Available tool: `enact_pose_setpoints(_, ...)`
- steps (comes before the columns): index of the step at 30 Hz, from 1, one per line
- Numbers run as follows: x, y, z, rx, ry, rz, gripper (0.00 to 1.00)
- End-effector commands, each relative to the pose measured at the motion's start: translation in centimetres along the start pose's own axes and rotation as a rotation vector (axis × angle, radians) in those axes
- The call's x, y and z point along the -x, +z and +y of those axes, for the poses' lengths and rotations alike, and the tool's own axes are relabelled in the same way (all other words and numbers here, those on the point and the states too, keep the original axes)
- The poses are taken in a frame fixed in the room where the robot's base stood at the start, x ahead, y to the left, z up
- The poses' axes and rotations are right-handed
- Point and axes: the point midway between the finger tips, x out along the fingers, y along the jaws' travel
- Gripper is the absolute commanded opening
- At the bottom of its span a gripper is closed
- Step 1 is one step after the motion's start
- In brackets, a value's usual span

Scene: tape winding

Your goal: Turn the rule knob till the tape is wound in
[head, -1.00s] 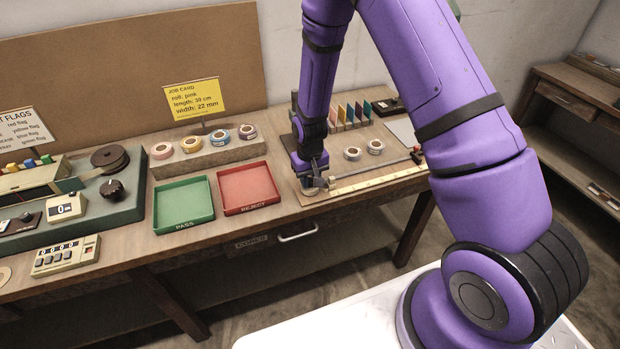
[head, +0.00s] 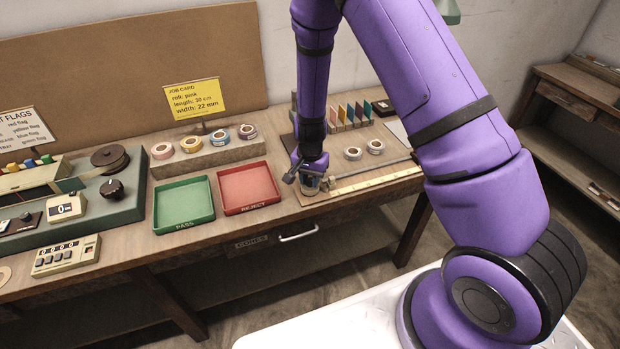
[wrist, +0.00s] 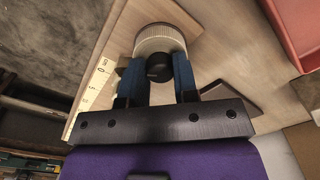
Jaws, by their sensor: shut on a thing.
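The rule knob is a cream ribbed disc (wrist: 160,38) with a black round grip (wrist: 158,67) in the wrist view. My gripper (wrist: 158,74) is over it, with its two blue fingers closed on either side of the black grip. In the head view my gripper (head: 312,176) points down at the left end of the pale rule (head: 365,185) and mostly hides the knob. The rule's marked scale (wrist: 97,82) also shows in the wrist view, beside the knob. I cannot make out the tape itself.
A red tray (head: 248,188) and a green tray (head: 183,204) sit left of my gripper. Two pale rolls (head: 353,153) lie behind the rule. Several tape rolls (head: 191,144) stand on a block behind the trays. A yellow job card (head: 194,97) is at the back.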

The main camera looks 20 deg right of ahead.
Motion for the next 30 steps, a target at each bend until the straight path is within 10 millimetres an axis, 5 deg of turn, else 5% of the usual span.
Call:
enact_pose_setpoints(19, 0.06, -0.07, -0.08, -0.051, -0.002, 0.002, 0.04)
enact_pose_setpoints(20, 0.06, -0.07, -0.08, -0.051, -0.002, 0.002, 0.32)
enact_pose_setpoints(23, 0.05, -0.06, -0.07, -0.051, -0.001, 0.001, 0.53)
enact_pose_setpoints(30, 0.04, -0.02, -0.03, -0.050, 0.000, 0.000, 0.53)
